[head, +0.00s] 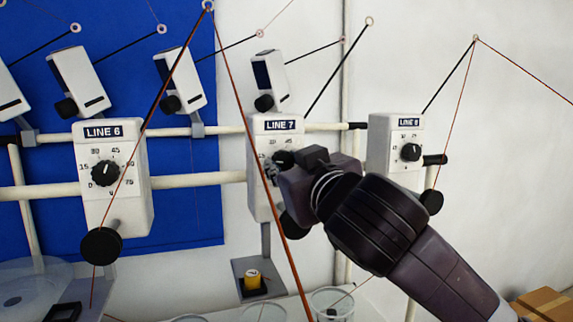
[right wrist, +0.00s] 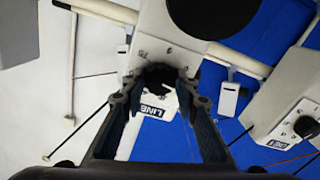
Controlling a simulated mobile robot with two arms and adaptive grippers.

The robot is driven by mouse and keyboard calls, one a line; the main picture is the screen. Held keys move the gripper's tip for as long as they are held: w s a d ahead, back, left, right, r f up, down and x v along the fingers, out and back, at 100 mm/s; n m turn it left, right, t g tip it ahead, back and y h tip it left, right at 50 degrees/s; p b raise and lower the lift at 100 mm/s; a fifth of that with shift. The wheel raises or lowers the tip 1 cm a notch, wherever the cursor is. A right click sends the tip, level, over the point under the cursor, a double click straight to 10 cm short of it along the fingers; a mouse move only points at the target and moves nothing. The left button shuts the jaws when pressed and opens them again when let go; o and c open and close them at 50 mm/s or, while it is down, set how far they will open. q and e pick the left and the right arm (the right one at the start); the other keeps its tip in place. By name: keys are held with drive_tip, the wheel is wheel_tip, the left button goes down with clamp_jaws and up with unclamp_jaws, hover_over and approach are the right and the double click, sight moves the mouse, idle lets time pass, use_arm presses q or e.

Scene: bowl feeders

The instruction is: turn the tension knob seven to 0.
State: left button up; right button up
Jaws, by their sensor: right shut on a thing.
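The LINE 7 unit (head: 262,190) is a white box with a dial marked around a black tension knob (head: 284,158). My right gripper (head: 273,170) comes in from the lower right and is shut on this knob. In the right wrist view the two fingers (right wrist: 158,92) close on either side of the black knob (right wrist: 158,74), with the white box (right wrist: 170,40) behind, seen upside down. The fingers and my wrist hide part of the dial, so I cannot tell the knob's setting. My left gripper is not in view.
The LINE 6 unit (head: 118,205) stands to the left and the LINE 8 unit (head: 384,158) to the right, each with its own knob. Red-brown yarns cross in front of the units. Cardboard boxes (head: 545,303) lie at the lower right.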

drive_tip(key=n, duration=0.5)
drive_tip(key=shift+n, duration=1.9)
drive_tip(key=o, duration=1.1)
drive_tip(key=shift+o, duration=0.2)
drive_tip(key=shift+s, duration=0.15)
drive_tip(key=v, duration=1.1)
drive_tip(key=shift+s, duration=0.3)
drive_tip(key=shift+d, duration=0.15)
